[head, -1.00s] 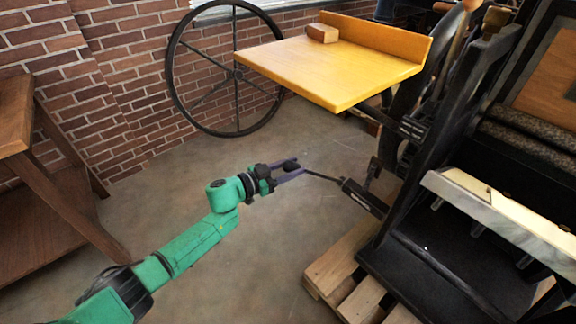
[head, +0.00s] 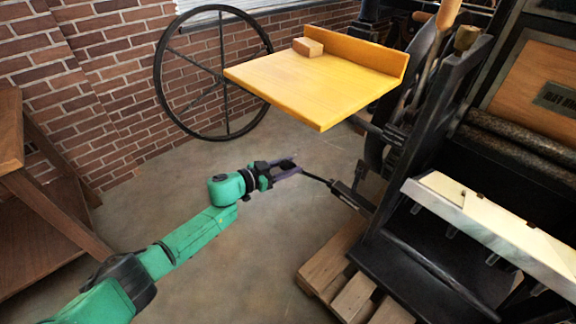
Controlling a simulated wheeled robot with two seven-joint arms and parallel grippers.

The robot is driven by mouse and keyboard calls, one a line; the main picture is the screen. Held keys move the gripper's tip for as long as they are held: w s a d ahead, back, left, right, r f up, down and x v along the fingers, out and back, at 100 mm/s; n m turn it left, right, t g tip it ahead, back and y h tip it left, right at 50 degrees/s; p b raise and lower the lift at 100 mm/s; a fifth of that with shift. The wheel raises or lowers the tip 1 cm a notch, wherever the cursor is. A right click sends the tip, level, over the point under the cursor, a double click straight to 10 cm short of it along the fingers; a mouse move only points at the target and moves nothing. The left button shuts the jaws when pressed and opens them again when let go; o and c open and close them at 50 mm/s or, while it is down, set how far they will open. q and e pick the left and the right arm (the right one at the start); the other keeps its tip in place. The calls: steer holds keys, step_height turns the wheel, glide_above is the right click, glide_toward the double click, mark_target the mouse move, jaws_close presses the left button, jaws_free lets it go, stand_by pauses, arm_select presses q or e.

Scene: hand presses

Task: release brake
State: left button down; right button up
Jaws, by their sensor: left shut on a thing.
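The brake shows as a thin dark rod (head: 315,178) that runs into a black pedal-like bar (head: 350,198) low on the left side of the black press (head: 415,165). My left gripper (head: 294,170), with purple fingers at the end of the green arm, is shut at the free end of the rod. The fingers hide the rod's tip. My right gripper is out of view.
A yellow board (head: 315,85) with a small wooden block (head: 308,47) juts out above my gripper. A large spoked wheel (head: 224,90) stands behind. A wooden pallet (head: 335,265) lies under the press. A wooden table (head: 35,190) is at the left. The floor between is clear.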

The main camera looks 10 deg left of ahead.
arm_select(q)
steer(key=shift+w+r, duration=0.2)
steer(key=shift+r, duration=0.35)
steer(key=shift+c, duration=2.2)
jaws_free()
steer(key=shift+d, duration=0.15)
steer(key=shift+f, duration=0.25)
steer(key=shift+s+a, duration=0.25)
steer(key=shift+a, duration=0.05)
steer(key=p+v, duration=0.2)
steer(key=v, duration=1.1)
steer(key=shift+s+a, duration=0.25)
steer(key=shift+s, duration=0.05)
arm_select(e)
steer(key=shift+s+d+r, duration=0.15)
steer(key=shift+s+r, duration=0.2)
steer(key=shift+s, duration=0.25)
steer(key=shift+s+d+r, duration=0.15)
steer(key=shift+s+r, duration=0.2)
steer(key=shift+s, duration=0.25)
